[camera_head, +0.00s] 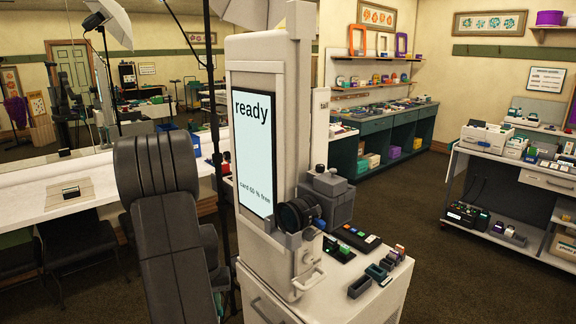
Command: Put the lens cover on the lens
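The lens (299,214) is a short black barrel that sticks out of the pale kiosk (270,140), just below the right corner of its screen. Its round front is dark, and I cannot tell whether it is bare glass. I cannot make out the lens cover for sure among the small items on the counter. My gripper does not show.
The kiosk screen (253,150) reads "ready". Its white counter (335,275) holds a button panel (357,238), small dark trays (360,287) and a grey box with a knob (328,190). A light stand is behind. Open carpet (450,285) lies to the right, before a shelved cart (510,180).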

